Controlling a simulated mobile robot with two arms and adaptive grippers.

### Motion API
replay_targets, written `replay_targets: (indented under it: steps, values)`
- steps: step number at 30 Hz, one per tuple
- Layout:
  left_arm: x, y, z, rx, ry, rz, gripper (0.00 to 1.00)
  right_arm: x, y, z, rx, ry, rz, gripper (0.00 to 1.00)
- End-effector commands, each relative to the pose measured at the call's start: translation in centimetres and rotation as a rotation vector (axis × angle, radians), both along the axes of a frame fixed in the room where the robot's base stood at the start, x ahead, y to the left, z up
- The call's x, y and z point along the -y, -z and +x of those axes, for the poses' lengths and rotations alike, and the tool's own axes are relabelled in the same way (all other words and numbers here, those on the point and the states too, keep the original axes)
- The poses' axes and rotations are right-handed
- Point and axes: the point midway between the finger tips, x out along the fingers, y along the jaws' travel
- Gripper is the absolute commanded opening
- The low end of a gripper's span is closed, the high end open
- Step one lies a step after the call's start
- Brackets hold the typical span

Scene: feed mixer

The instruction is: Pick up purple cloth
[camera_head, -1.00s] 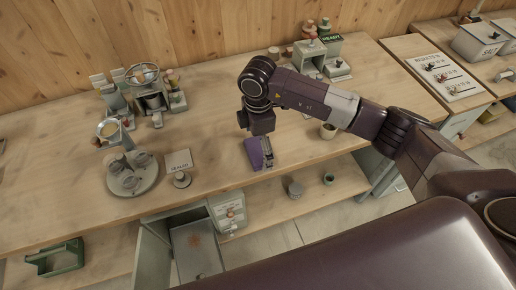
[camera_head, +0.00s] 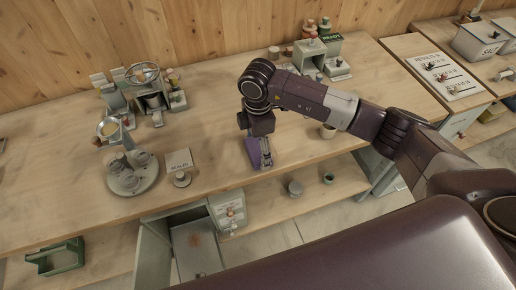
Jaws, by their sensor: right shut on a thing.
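The purple cloth (camera_head: 252,152) is at the front edge of the wooden counter, left of the middle of the view. My right arm reaches in from the right, and my right gripper (camera_head: 266,158) points down over the cloth. The gripper is shut on the cloth, which shows as a purple flap on the left side of its fingers. The gripper hides part of the cloth, and I cannot tell whether the cloth is clear of the counter. My left gripper is out of view.
A round tray with cups (camera_head: 132,178) and a small sign on a stand (camera_head: 179,162) are left of the gripper. A cup (camera_head: 328,131) stands to the right under my arm. Machines stand at the back. Below is a shelf with two small pots.

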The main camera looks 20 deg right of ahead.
Motion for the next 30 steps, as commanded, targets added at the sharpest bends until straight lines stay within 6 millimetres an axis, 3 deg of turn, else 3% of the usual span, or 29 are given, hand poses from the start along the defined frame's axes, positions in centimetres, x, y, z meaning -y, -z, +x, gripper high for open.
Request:
replay_targets:
  steps: [8,11,22,30]
  values:
    - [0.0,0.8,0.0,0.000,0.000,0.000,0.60,0.0,-2.5,0.1,0.005,0.000,0.001,0.51]
    - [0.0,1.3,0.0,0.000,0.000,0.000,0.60,0.0,-4.7,0.2,0.007,-0.001,0.001,0.51]
    - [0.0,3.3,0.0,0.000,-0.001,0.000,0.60,0.0,-15.6,0.2,0.008,0.000,-0.001,0.51]
    - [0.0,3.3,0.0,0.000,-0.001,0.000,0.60,0.1,-19.3,0.1,0.002,0.001,-0.001,0.51]
